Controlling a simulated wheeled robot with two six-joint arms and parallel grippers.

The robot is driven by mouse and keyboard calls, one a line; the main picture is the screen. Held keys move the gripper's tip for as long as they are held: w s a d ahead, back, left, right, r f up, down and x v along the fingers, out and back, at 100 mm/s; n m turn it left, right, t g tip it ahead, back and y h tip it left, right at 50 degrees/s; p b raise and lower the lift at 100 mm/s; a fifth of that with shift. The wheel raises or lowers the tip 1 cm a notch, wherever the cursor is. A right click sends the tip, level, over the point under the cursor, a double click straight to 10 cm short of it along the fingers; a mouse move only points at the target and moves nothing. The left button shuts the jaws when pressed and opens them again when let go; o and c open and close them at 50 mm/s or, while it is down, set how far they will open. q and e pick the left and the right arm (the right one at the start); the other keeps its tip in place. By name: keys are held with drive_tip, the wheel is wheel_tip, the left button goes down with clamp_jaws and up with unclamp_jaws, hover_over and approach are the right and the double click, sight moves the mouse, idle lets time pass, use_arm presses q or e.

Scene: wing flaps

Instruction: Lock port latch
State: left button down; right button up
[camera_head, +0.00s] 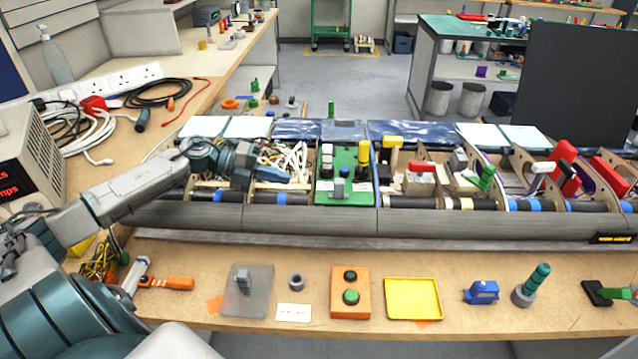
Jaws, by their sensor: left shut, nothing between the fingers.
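My left arm reaches in from the left over the long grey wing section (300,219). My left gripper (243,166) is shut and empty above the wing's open bays, beside a bundle of pale wires (287,160). To its right is a green panel (340,190) with small black, grey and yellow-topped parts. Further right along the wing are handled clamps: a red one (422,167), a green one (487,178), a white one (543,167) and a larger red one (568,178). I cannot tell which part is the port latch. My right gripper is not in view.
The bench front holds a grey plate (262,292), an orange button box (350,292), a yellow tray (412,298), a blue block (482,291) and a green-handled piece (532,285). An orange-handled tool (170,283) lies at left. A dark screen (570,85) stands behind right.

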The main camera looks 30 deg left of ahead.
sight(312, 193)
use_arm(q)
drive_tip(key=p+x, duration=0.1)
drive_tip(key=x, duration=0.1)
drive_tip(key=p+x, duration=0.1)
drive_tip(key=x, duration=0.2)
drive_tip(key=r+p+x, duration=0.1)
drive_tip(key=x, duration=0.2)
drive_tip(key=shift+w+d, duration=0.1)
drive_tip(key=shift+w, duration=0.05)
drive_tip(key=shift+p+x, duration=0.45)
drive_tip(key=shift+x, duration=0.35)
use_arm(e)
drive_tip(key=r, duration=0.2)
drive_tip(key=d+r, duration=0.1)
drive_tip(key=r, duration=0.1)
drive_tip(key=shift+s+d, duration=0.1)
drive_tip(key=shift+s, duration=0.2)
use_arm(q)
drive_tip(key=shift+d, duration=0.15)
drive_tip(key=shift+w+d+b, duration=0.2)
drive_tip(key=shift+w+d, duration=0.25)
drive_tip(key=shift+d, duration=0.25)
drive_tip(key=shift+w+d+b, duration=0.15)
drive_tip(key=shift+w+d, duration=0.3)
drive_tip(key=shift+d, duration=0.2)
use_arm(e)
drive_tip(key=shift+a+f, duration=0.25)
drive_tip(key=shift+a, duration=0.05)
